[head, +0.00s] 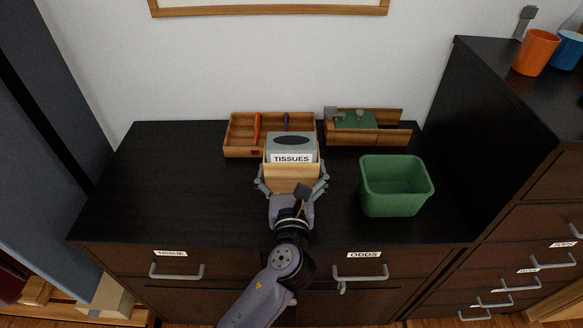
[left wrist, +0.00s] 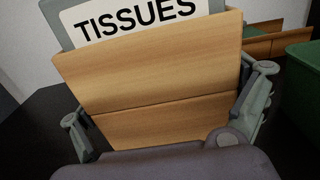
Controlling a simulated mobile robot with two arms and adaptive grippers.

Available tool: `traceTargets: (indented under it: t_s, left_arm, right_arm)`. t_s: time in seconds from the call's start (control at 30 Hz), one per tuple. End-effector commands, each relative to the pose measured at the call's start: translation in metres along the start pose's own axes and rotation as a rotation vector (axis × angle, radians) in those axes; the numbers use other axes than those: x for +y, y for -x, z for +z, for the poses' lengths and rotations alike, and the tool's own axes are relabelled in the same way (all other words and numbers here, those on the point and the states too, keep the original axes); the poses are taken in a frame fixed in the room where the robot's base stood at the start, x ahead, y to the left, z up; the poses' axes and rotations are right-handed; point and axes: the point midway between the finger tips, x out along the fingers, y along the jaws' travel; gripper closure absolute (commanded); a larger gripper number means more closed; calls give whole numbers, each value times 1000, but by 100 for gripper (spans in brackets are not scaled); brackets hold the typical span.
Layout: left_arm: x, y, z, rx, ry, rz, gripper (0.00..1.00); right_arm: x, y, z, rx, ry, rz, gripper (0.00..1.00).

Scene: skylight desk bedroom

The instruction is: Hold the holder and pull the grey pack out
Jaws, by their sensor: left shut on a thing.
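The grey pack (head: 290,145) has a dark oval opening on top and a white label reading TISSUES. It sits inside the wooden holder (head: 291,177), and its top part stands above the holder's front wall. My left gripper (head: 291,184) is shut on the holder, with its fingers along the two sides. In the left wrist view the grey pack (left wrist: 60,10) shows at the top, behind the holder's wooden front (left wrist: 150,80). The lower part of the pack is hidden by the holder. My right gripper is not in view.
A wooden tray (head: 237,151) with an orange and a purple item stands behind on the left. A wooden box (head: 388,137) with green and grey items is behind on the right. A green bin (head: 395,205) stands to the right. The dresser's left top (head: 170,185) is clear.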

Motion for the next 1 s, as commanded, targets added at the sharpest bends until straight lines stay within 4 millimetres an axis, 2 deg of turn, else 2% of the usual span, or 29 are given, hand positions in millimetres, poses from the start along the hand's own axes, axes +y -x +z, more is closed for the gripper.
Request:
traceTargets:
  t_s: [1.0]
  left_arm:
    - [0, 0, -31, -1, 0, 0, 36]
  right_arm:
    - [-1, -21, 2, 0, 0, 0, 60]
